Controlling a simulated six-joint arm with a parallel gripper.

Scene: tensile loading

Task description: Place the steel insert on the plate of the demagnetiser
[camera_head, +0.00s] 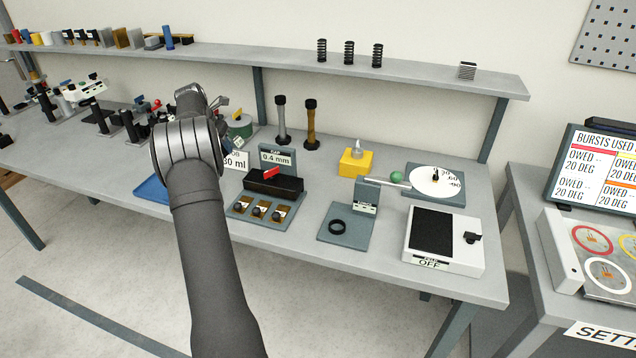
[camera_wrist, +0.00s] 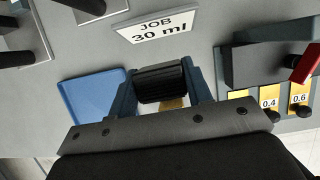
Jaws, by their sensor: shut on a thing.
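The steel insert (camera_wrist: 162,86), a dark ribbed block, is between the two fingers of my gripper (camera_wrist: 160,72) in the wrist view. The gripper is shut on it. In the head view my own arm hides most of the gripper and the insert. The demagnetiser (camera_head: 413,254) is a white box at the front right of the bench, with a black plate (camera_head: 432,230) on top and a label reading OFF. The plate is bare. My gripper is well to the left of it.
A blue tray (camera_wrist: 88,98) lies left of my gripper in the wrist view, by a JOB 30 ml card (camera_wrist: 160,26). Between my arm and the demagnetiser stand a black block (camera_head: 274,184), a grey base with a black ring (camera_head: 337,227), and a yellow block (camera_head: 355,162).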

